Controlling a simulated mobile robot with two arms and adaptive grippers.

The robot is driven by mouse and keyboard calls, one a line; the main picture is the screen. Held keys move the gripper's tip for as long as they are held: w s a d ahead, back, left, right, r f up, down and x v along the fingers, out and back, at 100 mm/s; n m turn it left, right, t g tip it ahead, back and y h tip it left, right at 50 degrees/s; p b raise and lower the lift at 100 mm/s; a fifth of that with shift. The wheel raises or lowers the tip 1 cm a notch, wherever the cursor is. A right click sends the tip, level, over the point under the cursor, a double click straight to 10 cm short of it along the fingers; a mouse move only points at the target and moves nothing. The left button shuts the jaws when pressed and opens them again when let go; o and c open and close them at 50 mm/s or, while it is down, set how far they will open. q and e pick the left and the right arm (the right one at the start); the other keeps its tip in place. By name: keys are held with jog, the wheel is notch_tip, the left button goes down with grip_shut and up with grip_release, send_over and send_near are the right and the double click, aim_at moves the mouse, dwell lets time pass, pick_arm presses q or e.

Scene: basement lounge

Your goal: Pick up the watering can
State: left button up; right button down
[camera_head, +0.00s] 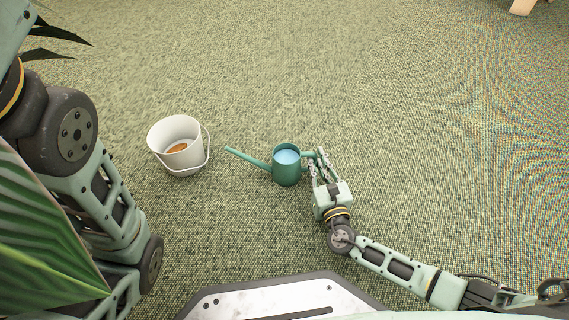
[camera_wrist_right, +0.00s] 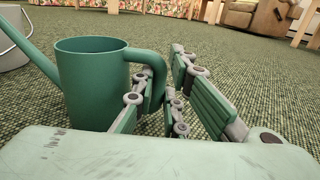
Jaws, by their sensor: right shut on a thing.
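The green watering can (camera_head: 286,170) stands upright on the carpet near the middle of the head view, its spout pointing left and its handle to the right. Something light blue shows inside its open top. My right gripper (camera_head: 318,160) is at the handle side of the can and is shut on the handle. In the right wrist view the can (camera_wrist_right: 92,88) fills the left side, and its handle reaches between the fingers of my right gripper (camera_wrist_right: 160,95). My left arm shows at the left edge of the head view, but its gripper is not in view.
A white bucket (camera_head: 176,144) with something orange-brown inside stands left of the can, close to the spout tip. Large green leaves (camera_head: 40,235) show at the left edge. A brown armchair (camera_wrist_right: 256,16) stands far back.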

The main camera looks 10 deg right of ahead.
dwell(0.5)
jog(key=shift+r, duration=0.1)
jog(key=shift+r+p, duration=0.8)
jog(key=s+d+r+p, duration=0.7)
jog(key=d+r+p, duration=0.2)
jog(key=shift+d+r+p, duration=0.15)
jog(key=shift+r+p, duration=0.05)
jog(key=shift+p, duration=0.1)
